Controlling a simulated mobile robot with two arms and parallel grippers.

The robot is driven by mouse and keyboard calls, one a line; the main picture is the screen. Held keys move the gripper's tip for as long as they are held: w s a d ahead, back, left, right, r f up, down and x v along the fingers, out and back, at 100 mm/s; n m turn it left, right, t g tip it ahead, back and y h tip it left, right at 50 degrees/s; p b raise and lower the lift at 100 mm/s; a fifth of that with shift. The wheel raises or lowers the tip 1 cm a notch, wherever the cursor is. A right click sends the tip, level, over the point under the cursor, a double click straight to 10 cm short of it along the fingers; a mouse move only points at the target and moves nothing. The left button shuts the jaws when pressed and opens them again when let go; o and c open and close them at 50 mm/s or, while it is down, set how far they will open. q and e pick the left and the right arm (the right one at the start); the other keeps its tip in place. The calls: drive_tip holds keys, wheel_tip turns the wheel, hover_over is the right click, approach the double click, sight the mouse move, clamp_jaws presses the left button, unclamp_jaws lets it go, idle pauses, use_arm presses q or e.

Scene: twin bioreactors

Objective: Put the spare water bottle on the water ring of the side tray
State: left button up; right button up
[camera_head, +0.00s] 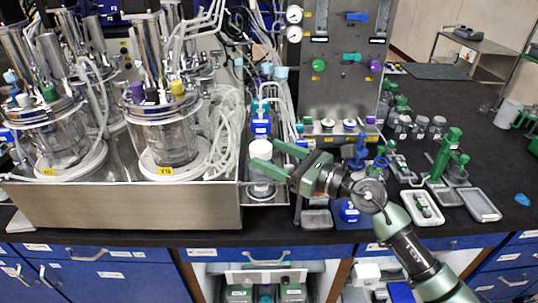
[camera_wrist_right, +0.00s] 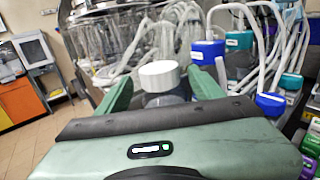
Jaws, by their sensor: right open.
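A clear bottle with a white cap (camera_head: 261,149) stands upright at the right end of the steel bioreactor base, on what looks like the narrow side tray (camera_head: 283,198). My right gripper (camera_head: 279,157) is open, with its green fingers on either side of the bottle just below the cap. In the right wrist view the white cap (camera_wrist_right: 160,75) sits between the two open fingers (camera_wrist_right: 164,92), with a visible gap on each side. The water ring under the bottle is hidden or too small to make out. My left gripper is not in view.
Glass bioreactors (camera_head: 170,135) stand in the steel base (camera_head: 130,206) at left, with loose white tubing beside the bottle. A blue-capped bottle (camera_head: 261,125) is close behind. A control panel (camera_head: 345,75) stands behind my right arm. Small trays (camera_head: 482,205) and green stands fill the right bench.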

drive_tip(key=b+v, duration=0.3)
drive_tip(key=v, duration=0.8)
